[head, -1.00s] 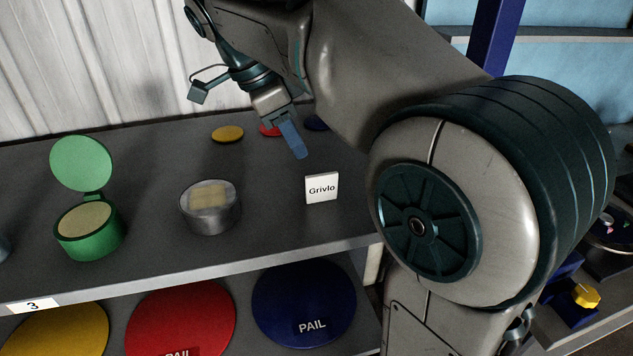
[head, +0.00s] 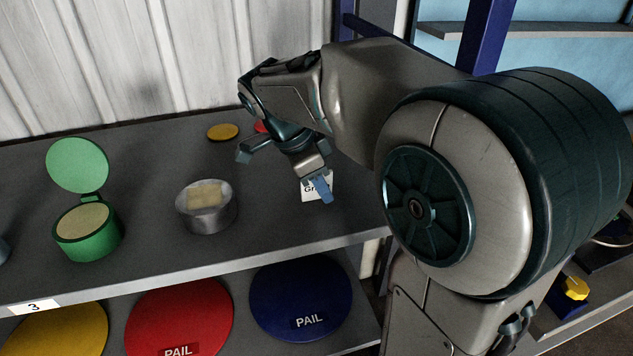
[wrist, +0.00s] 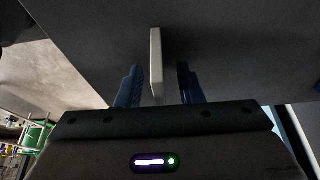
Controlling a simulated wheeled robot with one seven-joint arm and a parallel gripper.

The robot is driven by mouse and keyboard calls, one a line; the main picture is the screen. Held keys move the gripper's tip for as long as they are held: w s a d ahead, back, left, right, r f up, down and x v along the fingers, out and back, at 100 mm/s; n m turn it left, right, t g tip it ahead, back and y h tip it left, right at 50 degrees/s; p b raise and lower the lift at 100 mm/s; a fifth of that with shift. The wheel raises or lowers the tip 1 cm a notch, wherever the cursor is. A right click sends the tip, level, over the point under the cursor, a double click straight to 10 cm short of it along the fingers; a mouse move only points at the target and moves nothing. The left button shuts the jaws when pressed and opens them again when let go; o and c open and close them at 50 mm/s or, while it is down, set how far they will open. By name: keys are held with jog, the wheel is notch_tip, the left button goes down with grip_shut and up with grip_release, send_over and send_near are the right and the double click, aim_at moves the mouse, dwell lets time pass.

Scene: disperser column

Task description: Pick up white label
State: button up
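The white label (head: 328,184) is a small upright block with dark lettering, standing on the grey shelf near its right end. In the head view my gripper (head: 322,188) is right at the label and its blue fingers hide part of it. In the wrist view the label (wrist: 156,62) shows edge-on between the two blue fingers of my gripper (wrist: 160,84). The fingers are open, with a gap on each side of the label. They appear not to touch it.
A grey metal tin (head: 207,208) with pale contents stands left of the label. A green container (head: 88,234) with a raised lid stands further left. A yellow disc (head: 223,132) lies behind. Blue (head: 300,290) and red (head: 190,318) pail lids sit below. Shelf between tin and label is clear.

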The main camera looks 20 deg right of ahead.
grip_shut()
dwell(0.3)
